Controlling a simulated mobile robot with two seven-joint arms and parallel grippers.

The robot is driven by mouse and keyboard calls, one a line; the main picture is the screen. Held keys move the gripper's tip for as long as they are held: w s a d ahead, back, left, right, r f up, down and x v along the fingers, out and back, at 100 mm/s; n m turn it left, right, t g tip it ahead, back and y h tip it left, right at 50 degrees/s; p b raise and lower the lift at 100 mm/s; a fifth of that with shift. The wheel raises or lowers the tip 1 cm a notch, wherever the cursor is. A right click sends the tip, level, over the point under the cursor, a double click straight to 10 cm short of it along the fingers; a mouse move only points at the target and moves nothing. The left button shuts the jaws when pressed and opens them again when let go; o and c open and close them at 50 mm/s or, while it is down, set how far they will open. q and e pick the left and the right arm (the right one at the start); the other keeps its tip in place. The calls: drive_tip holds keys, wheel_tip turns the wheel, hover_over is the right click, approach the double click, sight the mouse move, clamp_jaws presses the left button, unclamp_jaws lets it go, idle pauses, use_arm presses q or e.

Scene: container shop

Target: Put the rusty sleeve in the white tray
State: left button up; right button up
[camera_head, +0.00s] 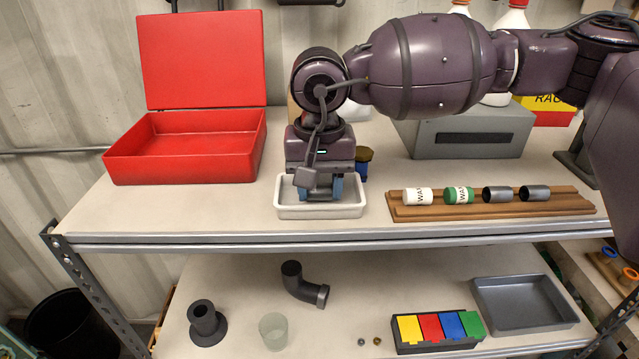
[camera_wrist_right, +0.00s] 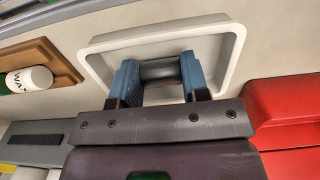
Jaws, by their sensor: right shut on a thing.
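The white tray (camera_head: 348,211) stands at the front of the upper shelf; it also shows in the wrist view (camera_wrist_right: 228,50). My right gripper (camera_head: 323,190) points down over the tray, its blue fingertips within the tray's outline. In the wrist view its fingers (camera_wrist_right: 160,76) are shut on a dark, short sleeve (camera_wrist_right: 160,68), held crosswise between them. The sleeve looks dark grey-brown; rust is hard to make out. Whether it touches the tray floor I cannot tell. In the head view the gripper mostly hides the sleeve. My left gripper is not in view.
An open red box (camera_head: 180,168) stands left. A small dark-and-yellow item (camera_head: 363,155) stands close behind the tray. A grey box (camera_head: 470,138) is behind the rack.

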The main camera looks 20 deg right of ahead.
sight(319, 192)
drive_tip(key=shift+f, duration=0.2)
drive_tip(key=shift+f+b, duration=0.1)
drive_tip(key=shift+b, duration=0.2)
drive_tip(key=o, duration=1.1)
drive_tip(key=shift+c, duration=0.2)
drive_tip(key=shift+r+p, duration=0.3)
drive_tip(key=shift+r, duration=0.1)
wheel_tip(319, 192, up, 12)
drive_tip(key=b, duration=0.1)
drive_tip(key=shift+f, duration=0.15)
drive_tip(key=shift+s+f, duration=0.1)
